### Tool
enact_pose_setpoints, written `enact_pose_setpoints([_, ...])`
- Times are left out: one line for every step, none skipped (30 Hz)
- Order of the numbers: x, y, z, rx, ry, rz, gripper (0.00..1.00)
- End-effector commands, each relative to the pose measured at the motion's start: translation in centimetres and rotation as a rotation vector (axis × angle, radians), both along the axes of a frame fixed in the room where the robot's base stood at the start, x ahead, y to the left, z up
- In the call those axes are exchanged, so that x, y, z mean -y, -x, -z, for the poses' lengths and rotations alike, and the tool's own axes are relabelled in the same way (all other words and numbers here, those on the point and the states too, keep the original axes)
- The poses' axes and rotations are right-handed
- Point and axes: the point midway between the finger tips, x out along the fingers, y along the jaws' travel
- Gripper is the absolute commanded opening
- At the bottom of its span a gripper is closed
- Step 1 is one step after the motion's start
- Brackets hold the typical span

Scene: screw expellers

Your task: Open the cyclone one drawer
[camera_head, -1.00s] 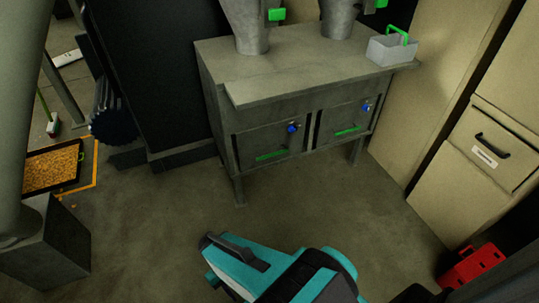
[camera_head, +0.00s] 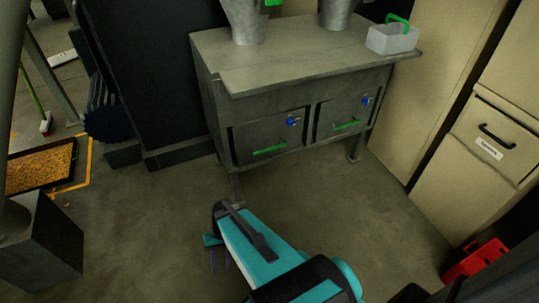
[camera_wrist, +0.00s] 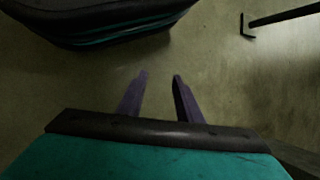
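A grey metal cabinet (camera_head: 300,62) stands ahead with two drawers in its front. The left drawer (camera_head: 262,136) and the right drawer (camera_head: 338,115) look shut. Each has a green handle, on the left (camera_head: 269,150) and on the right (camera_head: 347,125), and a blue knob near its upper right corner. Parts of two grey cones stand on top, the left cone (camera_head: 245,22) and the right cone (camera_head: 337,12). I cannot tell which drawer is cyclone one's. My gripper (camera_head: 219,268) is below and in front of the cabinet, apart from it. The wrist view shows its fingers (camera_wrist: 159,77) apart and empty above the floor.
A grey box with a green handle (camera_head: 391,38) sits on the cabinet's right end. Beige cabinets (camera_head: 490,140) and a red object (camera_head: 475,262) are at right. A dark machine (camera_head: 150,75) stands left of the cabinet. The floor before the drawers is clear.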

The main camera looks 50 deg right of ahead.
Motion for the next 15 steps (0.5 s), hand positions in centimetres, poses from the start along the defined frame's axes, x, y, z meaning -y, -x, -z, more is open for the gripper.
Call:
enact_pose_setpoints([1.1,-1.7,1.0,0.017,-0.023,0.050,0.32])
enact_pose_setpoints([1.6,-2.4,1.1,0.025,-0.038,0.076,0.32])
enact_pose_setpoints([2.3,-3.3,1.2,0.038,-0.059,0.112,0.32])
enact_pose_setpoints([2.8,-4.1,1.3,0.048,-0.074,0.137,0.32])
enact_pose_setpoints([3.4,-4.8,1.3,0.058,-0.088,0.162,0.32])
enact_pose_setpoints([4.3,-5.8,1.4,0.071,-0.108,0.197,0.32])
enact_pose_setpoints([4.9,-6.5,1.4,0.082,-0.122,0.223,0.32])
enact_pose_setpoints([5.7,-7.2,1.4,0.094,-0.136,0.248,0.32])
enact_pose_setpoints([6.6,-8.1,1.4,0.109,-0.156,0.281,0.32])
enact_pose_setpoints([7.3,-8.7,1.3,0.121,-0.170,0.305,0.32])
enact_pose_setpoints([8.2,-9.3,1.3,0.132,-0.184,0.330,0.32])
enact_pose_setpoints([9.3,-10.2,1.2,0.150,-0.203,0.361,0.32])
enact_pose_setpoints([10.1,-10.9,1.1,0.164,-0.217,0.386,0.32])
enact_pose_setpoints([11.0,-11.4,1.0,0.178,-0.231,0.410,0.32])
enact_pose_setpoints([12.2,-12.2,0.9,0.195,-0.249,0.441,0.32])
